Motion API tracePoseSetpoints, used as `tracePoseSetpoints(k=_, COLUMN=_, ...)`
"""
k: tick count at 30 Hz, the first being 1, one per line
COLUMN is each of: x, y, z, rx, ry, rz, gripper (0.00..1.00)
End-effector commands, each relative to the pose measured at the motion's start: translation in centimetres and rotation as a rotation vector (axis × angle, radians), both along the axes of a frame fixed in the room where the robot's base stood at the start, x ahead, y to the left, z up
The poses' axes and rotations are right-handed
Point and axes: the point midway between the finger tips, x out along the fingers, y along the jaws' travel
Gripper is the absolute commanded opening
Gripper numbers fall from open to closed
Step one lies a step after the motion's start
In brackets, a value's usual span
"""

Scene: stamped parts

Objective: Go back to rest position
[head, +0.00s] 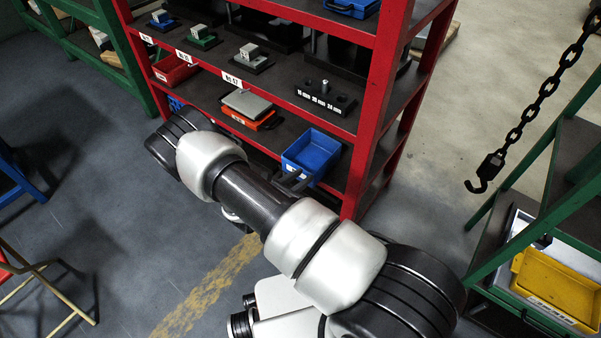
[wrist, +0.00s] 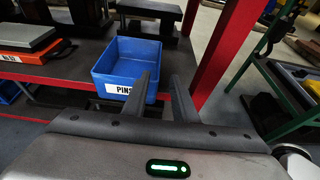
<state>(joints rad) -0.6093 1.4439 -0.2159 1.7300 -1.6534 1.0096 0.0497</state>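My gripper (wrist: 160,80) shows in the wrist view with its two dark fingers apart and nothing between them. It is just in front of a blue bin (wrist: 125,60) labelled PINS on a red shelf rack, and the left finger overlaps the bin's right side in the picture. I cannot tell whether they touch. In the head view the same blue bin (head: 312,152) sits on the lower shelf, and my arm reaches across the middle toward the rack. The gripper (head: 292,182) is mostly hidden behind the arm there, with dark fingers showing near the bin.
The red rack (head: 372,130) holds stamped parts, a black block with pegs (head: 318,97), a grey plate on an orange box (head: 247,104) and a red bin (head: 174,70). A chain with a hook (head: 487,170) hangs at right, near a green stand with a yellow bin (head: 556,288).

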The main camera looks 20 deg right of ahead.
Motion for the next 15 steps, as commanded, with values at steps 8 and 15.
tracePoseSetpoints(k=8, x=0.1, y=0.0, z=0.3, rx=0.005, ry=-0.006, rz=-0.008, gripper=0.26)
tracePoseSetpoints(k=15, x=0.5, y=-1.3, z=8.2, rx=0.143, ry=-0.137, rz=-0.242, gripper=0.26)
